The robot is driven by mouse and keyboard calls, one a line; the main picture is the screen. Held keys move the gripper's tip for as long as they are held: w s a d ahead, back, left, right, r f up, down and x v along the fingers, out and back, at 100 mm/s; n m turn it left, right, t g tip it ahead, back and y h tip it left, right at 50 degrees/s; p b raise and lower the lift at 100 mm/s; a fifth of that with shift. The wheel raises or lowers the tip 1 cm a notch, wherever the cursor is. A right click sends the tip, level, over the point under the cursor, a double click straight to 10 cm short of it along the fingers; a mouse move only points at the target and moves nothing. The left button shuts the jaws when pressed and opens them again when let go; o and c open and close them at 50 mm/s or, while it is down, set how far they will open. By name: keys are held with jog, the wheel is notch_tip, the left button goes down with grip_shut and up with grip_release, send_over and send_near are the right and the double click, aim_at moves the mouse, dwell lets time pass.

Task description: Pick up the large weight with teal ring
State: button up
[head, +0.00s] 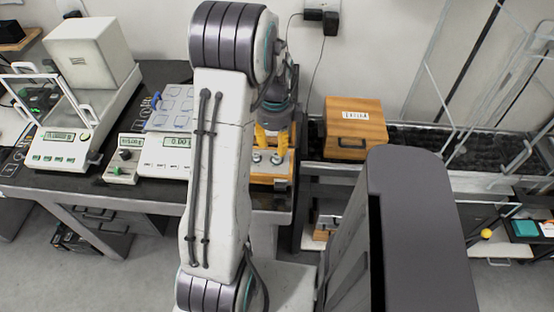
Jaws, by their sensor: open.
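My gripper (271,146) has yellow fingers and shows just right of my white arm. Its fingers are apart and point down over a wooden weight box (268,180) on the table. Two small silvery weights, a left one (257,158) and a right one (276,159), show at the fingertips. I cannot tell whether the fingers touch them. They are too small for me to make out a teal ring or say which is the large weight. My arm hides the left part of the box.
On the dark table (110,194), left of my arm, stand a balance (62,150) and a flat scale (165,168). A closed, labelled wooden box (355,128) stands to the right. A wire frame (424,80) rises farther right. My dark column fills the lower middle right.

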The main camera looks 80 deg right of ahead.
aim_at(277, 154)
jog(key=shift+s+d+f+p, duration=0.1)
jog(key=shift+f+p, duration=0.15)
jog(key=shift+f, duration=1.2)
jog(key=shift+s+f+p, duration=0.1)
jog(key=shift+f+p, duration=0.1)
jog(key=shift+f, duration=1.2)
jog(key=shift+o, duration=0.2)
grip_shut()
